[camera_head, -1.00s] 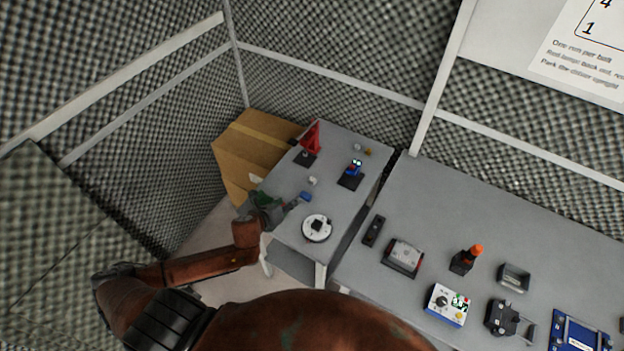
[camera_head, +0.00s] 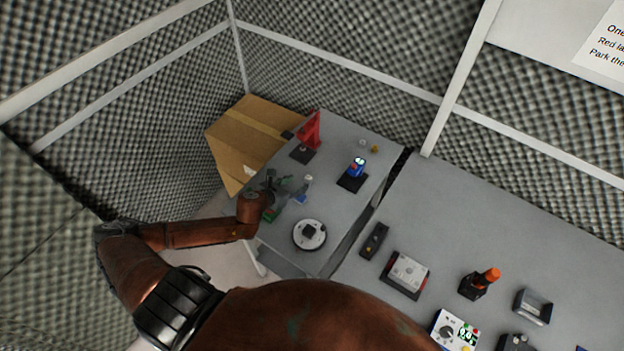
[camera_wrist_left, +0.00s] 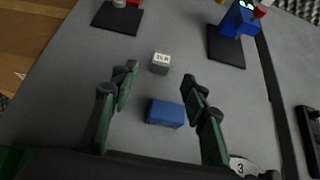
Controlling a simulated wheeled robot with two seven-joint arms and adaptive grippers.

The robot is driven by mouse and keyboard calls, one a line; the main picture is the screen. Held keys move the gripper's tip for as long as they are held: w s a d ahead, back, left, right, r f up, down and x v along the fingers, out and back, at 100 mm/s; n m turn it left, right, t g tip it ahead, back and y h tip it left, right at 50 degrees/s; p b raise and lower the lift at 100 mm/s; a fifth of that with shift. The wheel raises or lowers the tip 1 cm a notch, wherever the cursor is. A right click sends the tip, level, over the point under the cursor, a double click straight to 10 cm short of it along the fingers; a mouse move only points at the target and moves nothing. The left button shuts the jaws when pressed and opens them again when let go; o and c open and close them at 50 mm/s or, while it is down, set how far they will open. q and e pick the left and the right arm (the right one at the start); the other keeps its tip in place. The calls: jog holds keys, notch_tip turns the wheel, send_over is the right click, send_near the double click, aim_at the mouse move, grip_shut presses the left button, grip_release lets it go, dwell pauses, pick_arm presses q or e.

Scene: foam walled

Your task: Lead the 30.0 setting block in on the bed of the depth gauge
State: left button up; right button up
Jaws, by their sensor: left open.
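A small grey block with a white label on top (camera_wrist_left: 160,62) stands on the left grey table; its label is too small to read surely. It shows as a small pale block in the head view (camera_head: 308,179). A blue block (camera_wrist_left: 166,113) lies nearer my wrist, between my open left fingers with gaps on both sides. My left gripper (camera_wrist_left: 160,75) is empty, its fingertips pointing toward the labelled block. A blue device with a small display (camera_head: 357,169) and a red device (camera_head: 310,130) stand on black bases; I cannot tell which is the depth gauge. My right gripper is out of view.
A white round dial with a black centre (camera_head: 309,235) sits near the table's front. A cardboard box (camera_head: 245,135) is at the left. A second table (camera_head: 460,220) carries a black remote-like box (camera_head: 374,240), an orange-topped item (camera_head: 483,281) and other devices.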

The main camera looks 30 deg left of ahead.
aim_at(308, 179)
pick_arm(q)
jog(key=x, duration=0.2)
jog(key=shift+w+f, duration=0.2)
jog(key=shift+f, duration=0.05)
jog(key=shift+x, duration=2.75)
jog(key=shift+d, duration=0.1)
jog(key=shift+c, duration=0.3)
grip_shut()
